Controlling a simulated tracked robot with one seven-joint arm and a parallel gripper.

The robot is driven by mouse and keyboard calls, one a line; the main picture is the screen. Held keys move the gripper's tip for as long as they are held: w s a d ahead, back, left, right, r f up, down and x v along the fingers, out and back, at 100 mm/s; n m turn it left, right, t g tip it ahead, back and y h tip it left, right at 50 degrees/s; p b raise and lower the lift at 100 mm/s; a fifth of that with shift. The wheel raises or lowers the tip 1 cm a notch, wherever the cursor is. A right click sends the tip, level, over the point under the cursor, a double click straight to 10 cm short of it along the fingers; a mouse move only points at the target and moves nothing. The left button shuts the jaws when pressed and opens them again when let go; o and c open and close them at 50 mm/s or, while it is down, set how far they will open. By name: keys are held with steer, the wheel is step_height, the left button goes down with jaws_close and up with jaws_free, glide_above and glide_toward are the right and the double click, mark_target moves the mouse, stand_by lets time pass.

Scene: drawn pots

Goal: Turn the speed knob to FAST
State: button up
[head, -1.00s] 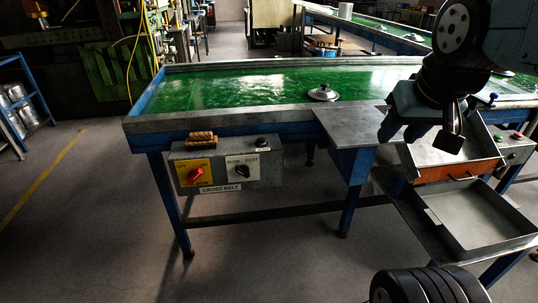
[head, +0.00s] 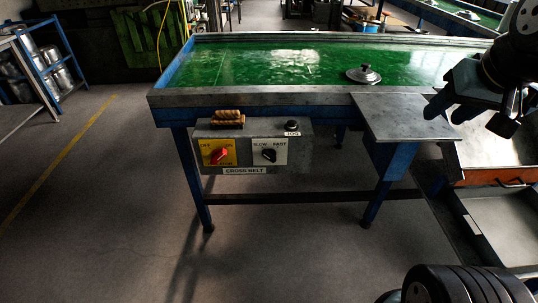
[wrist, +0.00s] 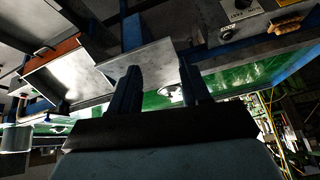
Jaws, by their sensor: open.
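The speed knob (head: 269,155) is a black knob on a white plate marked SLOW and FAST. The plate is on the front of a grey control box (head: 300,160) labelled CROSS BELT, below the belt's near edge. Which mark the knob points at is too small to tell. My gripper (head: 468,115) is open and empty at the right of the head view, well to the right of the knob and apart from it. In the wrist view both spread fingers of my gripper (wrist: 160,72) show, and the knob (wrist: 241,4) is at the top edge.
A red knob (head: 218,155) on a yellow plate is left of the speed knob. A grey side shelf (head: 400,118) juts out between box and gripper. Floor before the box is clear.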

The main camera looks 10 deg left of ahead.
steer(key=w+a+f+n+y, duration=0.1)
steer(key=w+a+f+y, duration=0.1)
steer(key=w+a+f, duration=0.85)
steer(key=n+t+y, duration=0.1)
steer(key=n+t, duration=0.9)
steer(key=t, duration=0.2)
glide_toward(269, 158)
steer(key=x, duration=0.8)
steer(key=shift+w+a, duration=0.15)
steer(key=shift+w, duration=0.15)
steer(key=shift+c, duration=0.3)
